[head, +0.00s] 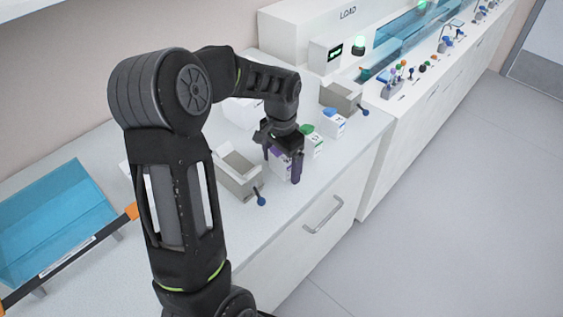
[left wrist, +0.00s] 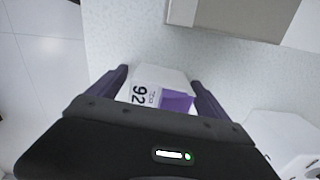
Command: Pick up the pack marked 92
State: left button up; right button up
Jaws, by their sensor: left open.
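The pack marked 92 (left wrist: 146,95) is white with a purple part and stands between the two purple fingers of my left gripper (left wrist: 163,88) in the left wrist view. The fingers are open, one on each side of it, and I cannot tell whether they touch it. In the head view my left gripper (head: 284,160) points down at the counter, and the pack (head: 277,163) shows only partly behind the fingers. My right gripper is not in view.
A pack with a green top (head: 311,141) and one with a blue top (head: 332,122) stand right of the gripper. A grey open box (head: 236,178) with a blue-knobbed lever is close on the left. A blue tray (head: 55,220) lies far left.

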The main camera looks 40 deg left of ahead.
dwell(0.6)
pick_arm(q)
jog(key=c, duration=1.5)
